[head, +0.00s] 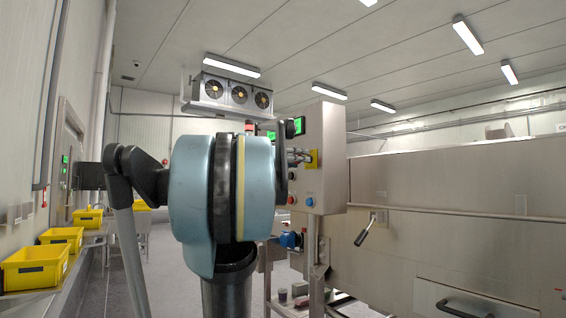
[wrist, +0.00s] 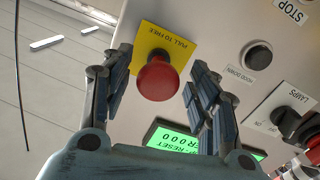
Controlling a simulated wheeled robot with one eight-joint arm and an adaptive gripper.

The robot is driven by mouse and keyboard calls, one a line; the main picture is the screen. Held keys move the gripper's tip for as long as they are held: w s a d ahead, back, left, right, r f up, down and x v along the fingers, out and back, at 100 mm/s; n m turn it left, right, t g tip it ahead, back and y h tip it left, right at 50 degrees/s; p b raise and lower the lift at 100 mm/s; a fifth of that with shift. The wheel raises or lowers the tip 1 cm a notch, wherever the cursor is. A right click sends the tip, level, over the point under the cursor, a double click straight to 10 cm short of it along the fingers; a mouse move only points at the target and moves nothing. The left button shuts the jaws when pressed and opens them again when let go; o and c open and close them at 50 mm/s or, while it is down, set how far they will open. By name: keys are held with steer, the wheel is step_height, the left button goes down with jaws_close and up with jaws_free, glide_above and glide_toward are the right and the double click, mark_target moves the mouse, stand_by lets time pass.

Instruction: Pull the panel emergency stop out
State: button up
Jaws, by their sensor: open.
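The panel emergency stop (wrist: 157,80) is a red mushroom button on a yellow plate (wrist: 178,43) marked "PULL TO FREE", near the middle of the wrist view. My gripper (wrist: 160,64) is open, with one dark finger to the left of the button and the other to the right. Gaps show between the button and both fingers. In the head view the yellow plate (head: 312,159) shows on the steel control panel (head: 328,150); my arm hides much of the gripper, and the button cannot be made out there.
A green display (wrist: 172,138) lies below the button. A black button (wrist: 257,55) marked "HOOD DOWN" and a "LAMPS" switch (wrist: 292,117) are to the right. In the head view a long steel housing (head: 450,220) stands right of the panel. Yellow bins (head: 35,267) line the left.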

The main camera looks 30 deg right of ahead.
steer(key=a, duration=1.1)
steer(key=shift+s+a, duration=0.3)
steer(key=shift+s, duration=0.05)
steer(key=shift+f, duration=0.1)
